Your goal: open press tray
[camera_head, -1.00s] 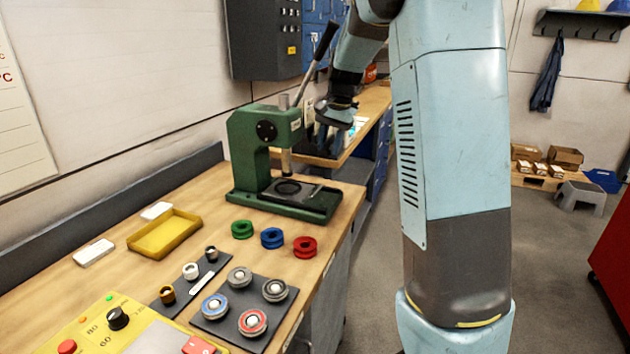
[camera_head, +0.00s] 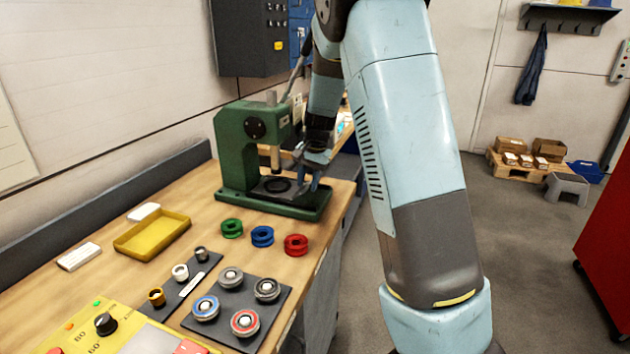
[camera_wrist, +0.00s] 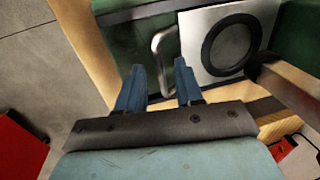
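The green arbor press (camera_head: 243,150) stands on the wooden bench, with its lever up behind it. A metal bar handle (camera_wrist: 158,62) sticks out from the tray's edge. My gripper (camera_wrist: 159,68) is open, its two blue fingers spread and pointing at the handle. The handle lies between the fingertips in the picture; I cannot tell whether they touch it. In the head view my gripper (camera_head: 312,178) is at the right front of the press.
Green, blue (camera_head: 262,236) and red rings lie in front of the press. A yellow tray (camera_head: 153,236), a dark plate with several round parts (camera_head: 238,309) and a yellow control panel (camera_head: 75,330) fill the near bench.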

